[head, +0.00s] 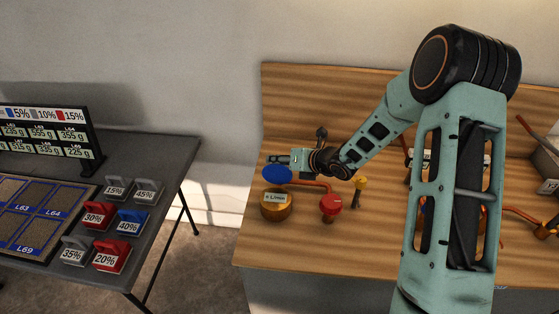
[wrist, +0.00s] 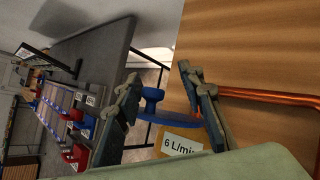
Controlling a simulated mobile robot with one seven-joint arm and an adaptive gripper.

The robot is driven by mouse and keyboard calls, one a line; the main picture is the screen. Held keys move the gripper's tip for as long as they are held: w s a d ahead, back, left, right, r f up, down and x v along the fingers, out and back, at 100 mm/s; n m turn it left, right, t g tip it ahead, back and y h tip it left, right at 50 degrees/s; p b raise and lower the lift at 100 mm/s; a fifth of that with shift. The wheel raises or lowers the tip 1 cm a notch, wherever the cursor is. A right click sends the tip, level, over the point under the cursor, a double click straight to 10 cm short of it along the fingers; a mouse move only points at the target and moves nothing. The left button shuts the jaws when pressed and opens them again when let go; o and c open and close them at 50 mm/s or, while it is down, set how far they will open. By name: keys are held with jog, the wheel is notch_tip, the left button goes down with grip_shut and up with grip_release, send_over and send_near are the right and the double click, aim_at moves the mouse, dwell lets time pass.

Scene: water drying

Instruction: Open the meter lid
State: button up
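The meter (head: 276,209) is a round brass body on the wooden counter, left of the red valve. Its blue lid (head: 277,175) stands raised above the back of the body, and the face label (head: 275,198) is uncovered. In the wrist view the lid (wrist: 166,115) shows nearly edge-on with its tab (wrist: 152,95), beside the "6 L/min" label (wrist: 181,143). My gripper (head: 273,160) is just behind and above the lid. In the wrist view my gripper (wrist: 158,76) has its fingers spread, with the blue tab between them and gaps visible. Whether a finger touches the lid is unclear.
A red valve (head: 331,204) and a yellow valve (head: 360,184) stand right of the meter on copper piping. The wooden counter (head: 300,251) is clear in front. A dark table (head: 160,150) with weights and a display stands left, across a gap. My arm hides part of the counter.

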jog(key=shift+s+a, duration=0.1)
jog(key=shift+a, duration=0.05)
jog(key=v, duration=1.2)
